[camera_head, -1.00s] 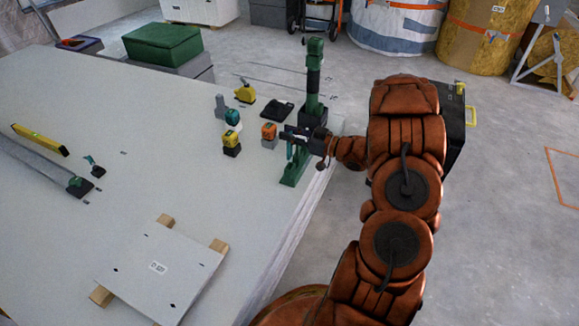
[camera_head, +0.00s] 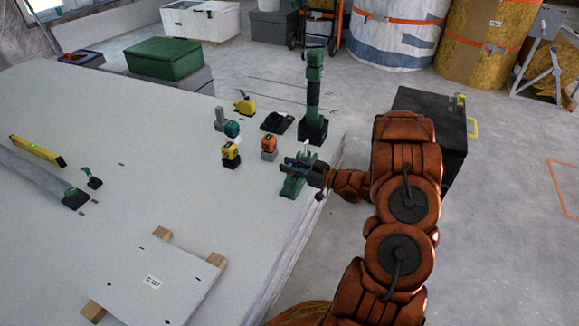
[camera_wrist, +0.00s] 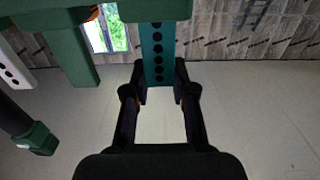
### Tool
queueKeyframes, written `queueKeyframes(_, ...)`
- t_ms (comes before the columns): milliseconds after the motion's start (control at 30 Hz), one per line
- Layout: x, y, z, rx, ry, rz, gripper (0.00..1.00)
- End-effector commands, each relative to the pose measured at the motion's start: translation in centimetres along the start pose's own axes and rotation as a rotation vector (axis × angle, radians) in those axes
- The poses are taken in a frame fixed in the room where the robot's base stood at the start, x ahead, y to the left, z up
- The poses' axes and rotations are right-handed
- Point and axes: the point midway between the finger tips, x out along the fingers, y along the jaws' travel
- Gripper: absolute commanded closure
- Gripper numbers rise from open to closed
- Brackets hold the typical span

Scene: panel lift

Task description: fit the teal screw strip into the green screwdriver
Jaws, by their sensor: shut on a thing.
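My gripper (camera_wrist: 160,95) is shut on the teal screw strip (camera_wrist: 157,52), which stands upright between the fingertips with a row of dark dots down its face. A dark green part covers its upper end in the wrist view. In the head view my gripper (camera_head: 303,168) is at the table's right edge, over a green foot-like piece (camera_head: 291,188); the strip is too small there to make out clearly. The green screwdriver (camera_head: 314,92), green and black, stands upright in a dark base just behind my gripper, apart from it.
Left of my gripper stand an orange device (camera_head: 268,145), a yellow device (camera_head: 230,153), a teal one (camera_head: 232,129) and a black tray (camera_head: 277,122). A white panel (camera_head: 160,283) lies on wooden battens in front. A black case (camera_head: 440,115) stands beyond my arm. The table's middle is clear.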

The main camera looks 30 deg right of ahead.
Motion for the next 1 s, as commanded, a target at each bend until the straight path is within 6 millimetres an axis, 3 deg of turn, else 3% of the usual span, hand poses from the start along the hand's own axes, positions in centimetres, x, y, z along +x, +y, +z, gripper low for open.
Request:
queueKeyframes(200,-0.01,0.00,0.47,0.000,0.000,0.000,1.00)
queueKeyframes(233,0.00,0.01,0.49,0.000,0.000,0.000,0.74)
queueKeyframes(467,0.00,0.01,0.46,0.000,0.000,0.000,0.50)
queueKeyframes(933,0.04,-0.02,0.67,-0.002,0.000,-0.001,0.50)
queueKeyframes(1000,-0.78,0.08,0.21,0.000,-0.001,0.002,0.50)
